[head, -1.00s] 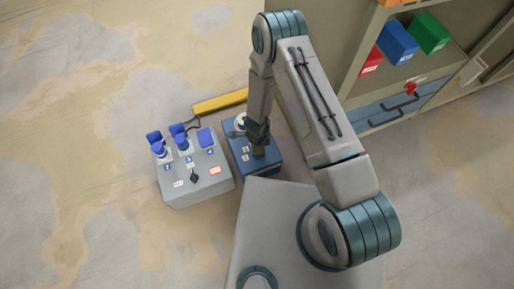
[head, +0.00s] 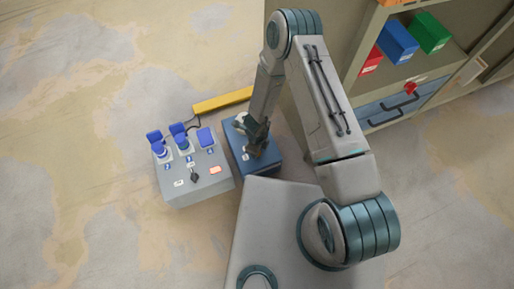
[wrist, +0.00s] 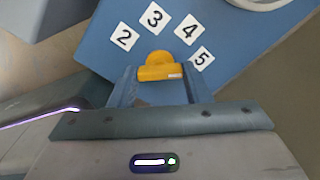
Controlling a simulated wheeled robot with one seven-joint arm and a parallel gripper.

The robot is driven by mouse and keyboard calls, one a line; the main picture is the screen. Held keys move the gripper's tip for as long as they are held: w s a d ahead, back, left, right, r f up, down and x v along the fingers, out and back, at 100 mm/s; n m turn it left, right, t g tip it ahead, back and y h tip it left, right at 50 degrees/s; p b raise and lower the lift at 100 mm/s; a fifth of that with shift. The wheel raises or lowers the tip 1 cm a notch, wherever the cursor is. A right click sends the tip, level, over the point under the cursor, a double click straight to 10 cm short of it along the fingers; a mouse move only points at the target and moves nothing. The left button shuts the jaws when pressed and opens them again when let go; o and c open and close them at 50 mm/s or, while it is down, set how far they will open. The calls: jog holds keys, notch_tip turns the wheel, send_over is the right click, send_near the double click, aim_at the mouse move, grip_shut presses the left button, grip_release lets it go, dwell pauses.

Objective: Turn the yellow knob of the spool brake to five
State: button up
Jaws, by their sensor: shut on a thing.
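The spool brake is a blue box (head: 268,166) in the middle of the head view, and its blue top (wrist: 235,75) fills much of the wrist view. The yellow knob (wrist: 158,64) sits on that top, with white number labels 2, 3, 4 and 5 (wrist: 202,58) in an arc above it. A pale mark shows on the right part of the knob's bar; label 5 lies up and right of it. My gripper (wrist: 160,80) is shut on the knob, one finger at each side. In the head view my gripper (head: 255,146) hides the knob.
A yellow bar (head: 222,100) lies behind. A shelf unit (head: 352,62) with coloured bins and a blue drawer stands at right. A white ring (wrist: 260,3) is on the blue top.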

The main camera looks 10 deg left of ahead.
jog(key=o, duration=1)
notch_tip(320, 180, up, 14)
jog(key=p, duration=0.7)
